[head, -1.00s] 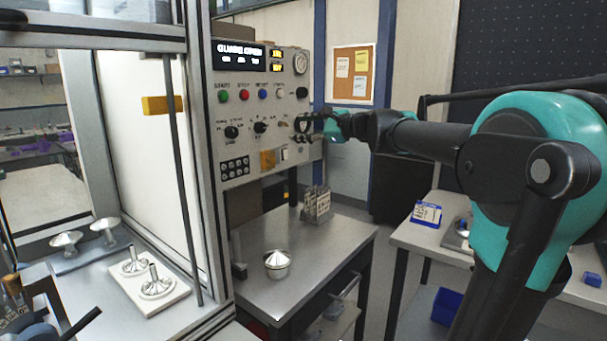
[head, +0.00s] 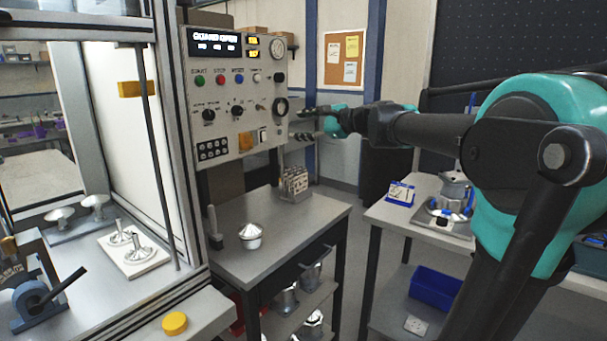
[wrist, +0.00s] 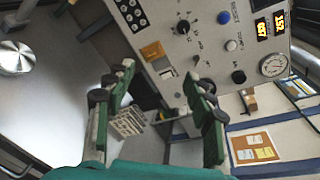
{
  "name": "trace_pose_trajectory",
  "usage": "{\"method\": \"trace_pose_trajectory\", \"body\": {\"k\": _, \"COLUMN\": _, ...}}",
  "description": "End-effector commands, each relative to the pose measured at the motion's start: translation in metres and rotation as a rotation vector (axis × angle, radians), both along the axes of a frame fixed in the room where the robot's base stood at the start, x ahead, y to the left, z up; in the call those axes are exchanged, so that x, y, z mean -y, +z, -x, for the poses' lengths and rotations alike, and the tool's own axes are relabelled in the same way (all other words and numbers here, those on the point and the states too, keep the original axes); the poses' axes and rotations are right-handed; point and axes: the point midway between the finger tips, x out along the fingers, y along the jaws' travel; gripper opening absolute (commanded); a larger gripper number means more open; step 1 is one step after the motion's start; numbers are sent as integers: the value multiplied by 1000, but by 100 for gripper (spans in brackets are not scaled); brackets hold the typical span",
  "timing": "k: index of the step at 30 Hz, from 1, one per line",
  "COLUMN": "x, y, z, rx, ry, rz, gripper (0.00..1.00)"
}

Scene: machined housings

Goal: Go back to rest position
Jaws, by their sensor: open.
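My gripper (head: 312,124) is just right of the control panel's edge in the head view, apart from the panel. In the wrist view my gripper (wrist: 163,85) has its two fingers spread, with nothing between them. The control panel (head: 228,119) carries a display reading GUARD OPEN, coloured buttons, black knobs and a round gauge. It also shows tilted in the wrist view (wrist: 208,62).
A metal table (head: 222,266) below the panel holds a silver conical part (head: 250,237) and a grey block (head: 295,183). The machine's open bay at left holds several metal parts. A side table (head: 392,213) stands at right. Floor shows between the tables.

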Motion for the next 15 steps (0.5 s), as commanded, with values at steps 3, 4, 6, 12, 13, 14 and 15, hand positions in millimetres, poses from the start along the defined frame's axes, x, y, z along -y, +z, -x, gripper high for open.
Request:
{"method": "trace_pose_trajectory", "body": {"k": 3, "x": 1, "y": -21, "z": 9, "rx": 22, "ry": 15, "rz": 68, "gripper": 54}}
{"method": "trace_pose_trajectory", "body": {"k": 4, "x": 2, "y": -27, "z": 11, "rx": 29, "ry": 19, "rz": 89, "gripper": 54}}
{"method": "trace_pose_trajectory", "body": {"k": 6, "x": 4, "y": -44, "z": 17, "rx": 45, "ry": 34, "rz": 143, "gripper": 54}}
{"method": "trace_pose_trajectory", "body": {"k": 12, "x": 12, "y": -104, "z": 44, "rx": 104, "ry": 90, "rz": 342, "gripper": 54}}
{"method": "trace_pose_trajectory", "body": {"k": 13, "x": 14, "y": -115, "z": 49, "rx": 114, "ry": 102, "rz": 378, "gripper": 54}}
{"method": "trace_pose_trajectory", "body": {"k": 14, "x": 17, "y": -127, "z": 55, "rx": 126, "ry": 116, "rz": 418, "gripper": 54}}
{"method": "trace_pose_trajectory", "body": {"k": 15, "x": 21, "y": -145, "z": 63, "rx": 141, "ry": 135, "rz": 478, "gripper": 54}}
